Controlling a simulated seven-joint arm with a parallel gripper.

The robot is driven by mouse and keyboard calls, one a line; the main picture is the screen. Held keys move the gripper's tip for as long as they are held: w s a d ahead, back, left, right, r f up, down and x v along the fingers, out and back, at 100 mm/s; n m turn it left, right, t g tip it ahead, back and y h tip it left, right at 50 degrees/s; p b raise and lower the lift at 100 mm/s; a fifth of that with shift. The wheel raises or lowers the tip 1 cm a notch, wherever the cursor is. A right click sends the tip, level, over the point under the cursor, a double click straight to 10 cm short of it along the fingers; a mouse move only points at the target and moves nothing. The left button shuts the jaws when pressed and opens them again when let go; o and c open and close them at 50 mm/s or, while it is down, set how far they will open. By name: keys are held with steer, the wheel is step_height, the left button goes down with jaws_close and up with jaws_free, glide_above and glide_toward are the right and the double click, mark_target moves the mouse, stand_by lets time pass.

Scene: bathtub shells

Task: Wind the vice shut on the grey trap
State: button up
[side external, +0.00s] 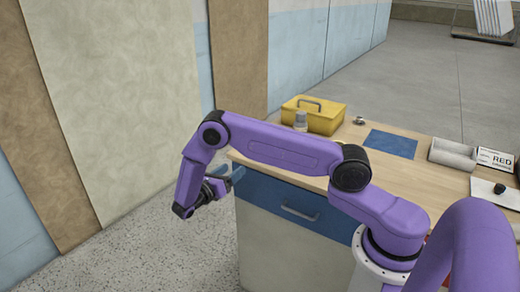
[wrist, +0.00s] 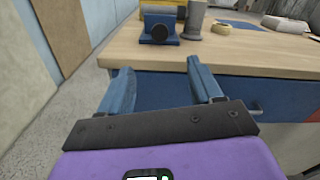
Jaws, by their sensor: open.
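In the wrist view a blue vice (wrist: 153,24) stands on the bench top, with a dark round knob (wrist: 160,33) facing me. Something greyish shows at the top of the vice, but I cannot tell whether it is the grey trap or how it sits in the jaws. A grey cylinder (wrist: 195,18) stands just right of the vice. My gripper (wrist: 160,70) is open and empty, its two blue fingers pointing at the bench edge, short of the vice. In the side external view my gripper (side external: 230,176) hangs off the bench's left end; my arm hides the vice there.
The wooden bench (side external: 425,176) has a blue drawer front. A yellow ring (wrist: 222,28) lies right of the cylinder. Floor left of the bench is clear.

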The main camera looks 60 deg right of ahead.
steer(key=d, duration=1.7)
steer(key=shift+d, duration=0.2)
steer(key=shift+c, duration=0.4)
steer(key=c, duration=1)
